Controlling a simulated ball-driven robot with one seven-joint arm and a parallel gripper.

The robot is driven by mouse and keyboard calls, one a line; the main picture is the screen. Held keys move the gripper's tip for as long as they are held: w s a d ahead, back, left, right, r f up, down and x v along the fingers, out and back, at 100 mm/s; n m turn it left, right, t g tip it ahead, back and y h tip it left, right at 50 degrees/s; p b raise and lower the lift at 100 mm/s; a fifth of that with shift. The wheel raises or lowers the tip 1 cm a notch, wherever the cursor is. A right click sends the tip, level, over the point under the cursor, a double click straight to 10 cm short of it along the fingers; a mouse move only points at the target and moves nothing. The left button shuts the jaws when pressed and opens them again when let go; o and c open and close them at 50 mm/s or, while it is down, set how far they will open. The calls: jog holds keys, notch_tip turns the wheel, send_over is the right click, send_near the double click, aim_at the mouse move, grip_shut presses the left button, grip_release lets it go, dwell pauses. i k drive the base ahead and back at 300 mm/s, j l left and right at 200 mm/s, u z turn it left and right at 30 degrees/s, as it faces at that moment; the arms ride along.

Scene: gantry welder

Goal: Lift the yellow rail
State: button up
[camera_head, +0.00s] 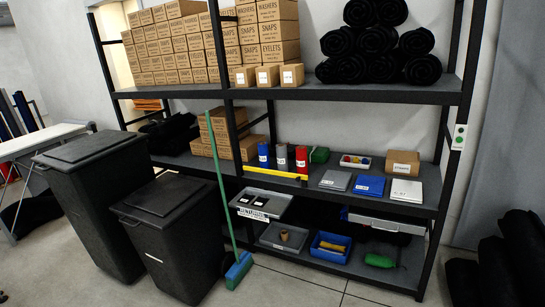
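A yellow rail (275,172) lies along the front edge of the middle shelf (330,203) of a black rack. It is a long thin bar, slightly slanted in the picture, with a dark mark near its right end. Blue, grey and red cylinders stand just behind it. My gripper is not in view, and nothing is seen touching the rail.
Two black bins (172,235) and a green broom (225,190) with a blue head stand in front of the rack's left part. A grey tray (262,203) sits below the rail, with a label on its front.

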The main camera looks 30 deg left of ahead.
aim_at(298, 177)
jog(key=i+j, duration=0.2)
jog(key=j, duration=0.25)
jog(key=i+j, duration=0.25)
jog(key=j, duration=0.25)
jog(key=i+j, duration=0.2)
jog(key=j, duration=0.25)
jog(key=i+j, duration=0.2)
jog(key=j, duration=0.3)
jog(key=i+j, duration=0.2)
jog(key=j, duration=0.25)
jog(key=i+j+z, duration=0.1)
jog(key=i+j, duration=0.15)
jog(key=j, duration=0.25)
jog(key=i+j, duration=0.2)
jog(key=j, duration=0.25)
jog(key=i+j, duration=0.2)
jog(key=j, duration=0.3)
